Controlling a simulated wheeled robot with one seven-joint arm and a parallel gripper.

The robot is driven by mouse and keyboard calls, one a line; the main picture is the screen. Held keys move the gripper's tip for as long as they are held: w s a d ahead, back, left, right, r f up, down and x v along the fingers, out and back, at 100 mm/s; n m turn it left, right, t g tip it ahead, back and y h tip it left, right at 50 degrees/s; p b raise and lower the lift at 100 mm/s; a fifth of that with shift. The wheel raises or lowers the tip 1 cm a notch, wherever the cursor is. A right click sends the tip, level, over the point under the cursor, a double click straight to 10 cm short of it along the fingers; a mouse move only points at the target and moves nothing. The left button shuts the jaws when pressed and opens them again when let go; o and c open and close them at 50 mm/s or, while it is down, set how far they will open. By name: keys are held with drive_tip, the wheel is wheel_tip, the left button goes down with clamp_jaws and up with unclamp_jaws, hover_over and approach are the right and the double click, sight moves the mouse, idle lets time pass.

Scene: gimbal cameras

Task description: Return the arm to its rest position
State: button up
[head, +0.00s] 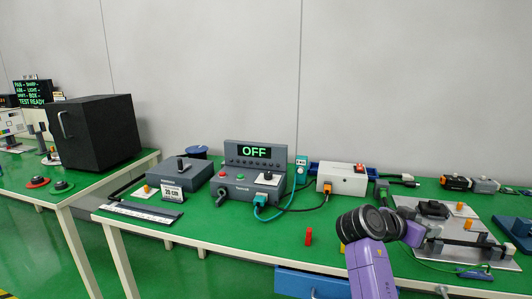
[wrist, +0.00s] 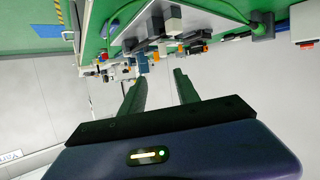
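My gripper (wrist: 160,84) shows in the wrist view with its two dark fingers apart and nothing between them. The wrist view is turned over, with the bench at the top and the grey wall below. Bench equipment lies beyond the fingertips, apart from them. In the head view my purple arm with its black round joint (head: 371,224) rises at the lower right, in front of the green bench (head: 220,232). I cannot make out the fingers in the head view.
The bench carries a control box reading OFF (head: 254,152), a white box (head: 342,178), a grey box (head: 180,173) and a fixture plate (head: 480,252) near my arm. Cables cross the bench. A black cabinet (head: 95,133) stands on the left table. The space above the bench is clear.

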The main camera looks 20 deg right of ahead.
drive_tip(key=w+a+f+n+t+y, duration=0.1)
drive_tip(key=a+n+t, duration=0.2)
drive_tip(key=w+a+f+n+t+y+p, duration=0.1)
drive_tip(key=a+f+n+t, duration=0.1)
drive_tip(key=a+n+t, duration=0.1)
drive_tip(key=w+a+f+n+t+y, duration=0.1)
drive_tip(key=a+f+n+t, duration=0.1)
drive_tip(key=a+n+t, duration=0.1)
drive_tip(key=shift+a+f+p, duration=0.15)
drive_tip(key=shift+f+p, duration=0.05)
drive_tip(key=shift+p, duration=0.2)
drive_tip(key=s+a+f+n+t+y+p, duration=0.2)
drive_tip(key=s+a+n+t+y+p, duration=0.4)
drive_tip(key=s+a, duration=1.1)
drive_tip(key=s+a+r+y+p, duration=0.1)
drive_tip(key=s+a+r, duration=0.1)
drive_tip(key=s, duration=0.6)
drive_tip(key=s+a+r+g+y, duration=0.1)
drive_tip(key=s+a+r+y, duration=0.1)
drive_tip(key=s, duration=0.7)
drive_tip(key=s+a+r+g+y+p, duration=0.1)
drive_tip(key=s+a, duration=0.3)
drive_tip(key=s, duration=0.5)
drive_tip(key=shift+r+n+y+p, duration=0.3)
drive_tip(key=shift+r+y, duration=0.15)
drive_tip(key=shift+y, duration=0.15)
